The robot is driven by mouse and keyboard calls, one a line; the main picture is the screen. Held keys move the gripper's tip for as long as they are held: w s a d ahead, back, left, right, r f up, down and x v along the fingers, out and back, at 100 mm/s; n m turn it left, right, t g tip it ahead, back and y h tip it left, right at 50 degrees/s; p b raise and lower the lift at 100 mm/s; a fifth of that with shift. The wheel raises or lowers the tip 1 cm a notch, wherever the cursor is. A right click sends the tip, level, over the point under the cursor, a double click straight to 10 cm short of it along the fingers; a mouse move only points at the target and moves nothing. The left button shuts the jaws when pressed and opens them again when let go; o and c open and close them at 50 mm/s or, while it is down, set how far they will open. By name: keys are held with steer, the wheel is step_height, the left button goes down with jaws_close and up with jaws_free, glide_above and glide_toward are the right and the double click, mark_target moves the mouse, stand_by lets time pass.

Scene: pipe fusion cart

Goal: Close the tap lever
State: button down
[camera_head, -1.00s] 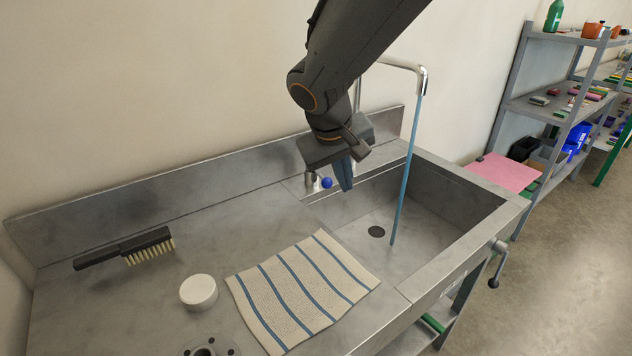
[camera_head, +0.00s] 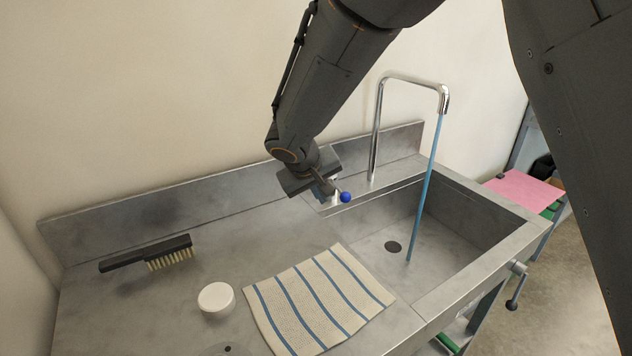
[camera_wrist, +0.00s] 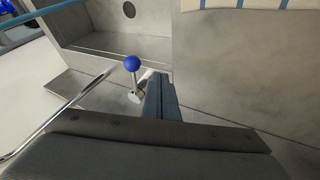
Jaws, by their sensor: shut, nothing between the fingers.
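The tap lever shows as a blue ball knob (camera_head: 345,197) on a short metal stem at the back edge of the sink. A blue stream of water (camera_head: 425,190) falls from the chrome spout (camera_head: 412,78) into the basin. In the wrist view the blue knob (camera_wrist: 132,63) stands just left of my gripper (camera_wrist: 160,82), whose fingers are together and empty. I cannot tell whether the fingers touch the lever stem.
A white round lid (camera_head: 216,298) and a black brush (camera_head: 148,254) lie on the counter at left. The backsplash (camera_head: 150,205) runs close behind my gripper. A crank handle (camera_head: 517,285) sticks out at the right front.

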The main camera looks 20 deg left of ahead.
steer(key=w+d, duration=0.1)
steer(key=p, duration=0.1)
steer(key=w+d, duration=0.1)
steer(key=shift+w+d+f, duration=0.25)
steer(key=shift+w+d, duration=0.05)
steer(key=shift+d, duration=0.15)
